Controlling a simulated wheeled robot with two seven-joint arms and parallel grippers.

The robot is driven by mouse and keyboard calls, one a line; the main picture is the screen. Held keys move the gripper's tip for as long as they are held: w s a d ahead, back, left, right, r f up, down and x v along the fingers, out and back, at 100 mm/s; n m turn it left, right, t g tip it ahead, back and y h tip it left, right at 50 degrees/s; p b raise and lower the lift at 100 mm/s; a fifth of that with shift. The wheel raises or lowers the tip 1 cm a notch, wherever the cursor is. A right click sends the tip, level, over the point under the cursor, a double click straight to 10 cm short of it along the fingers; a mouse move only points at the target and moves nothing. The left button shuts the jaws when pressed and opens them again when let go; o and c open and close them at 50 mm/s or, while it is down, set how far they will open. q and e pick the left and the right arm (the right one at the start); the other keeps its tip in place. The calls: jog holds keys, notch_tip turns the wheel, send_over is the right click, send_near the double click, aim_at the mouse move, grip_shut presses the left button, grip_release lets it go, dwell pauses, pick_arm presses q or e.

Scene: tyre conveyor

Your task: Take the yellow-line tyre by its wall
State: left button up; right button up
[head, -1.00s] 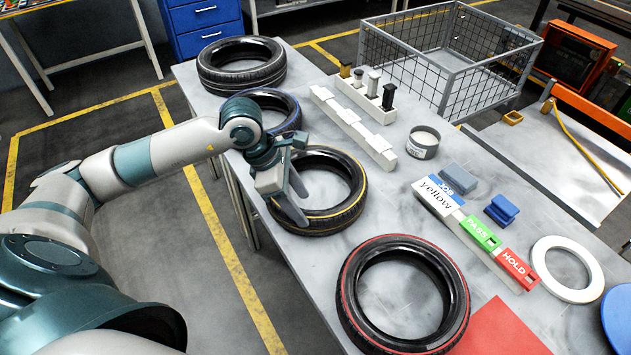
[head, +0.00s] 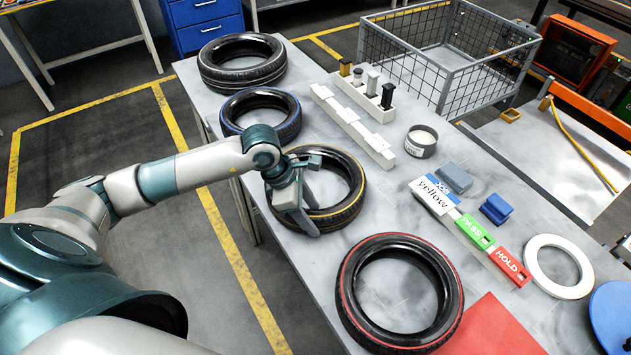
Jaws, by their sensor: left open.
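The yellow-line tyre (head: 346,209) lies flat on the grey table, a black ring with a thin yellow line, between the blue-line tyre and the red-line tyre. My left gripper (head: 312,197) is open at the tyre's left side, with its fingers pointing down toward the near-left wall. The gripper hides part of that wall, and I cannot tell whether the fingers touch it. My right gripper is not in view.
A blue-line tyre (head: 290,128) and a white-line tyre (head: 243,84) lie behind. A red-line tyre (head: 353,316) lies in front. A white rack (head: 352,125), a dark tin (head: 421,143) and a "yellow" label card (head: 432,195) stand to the right. A wire basket (head: 447,75) is farther back.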

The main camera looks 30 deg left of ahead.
pick_arm(q)
jog(key=shift+p+x, duration=0.4)
jog(key=shift+x, duration=0.95)
grip_shut()
jog(key=shift+w+r, duration=0.15)
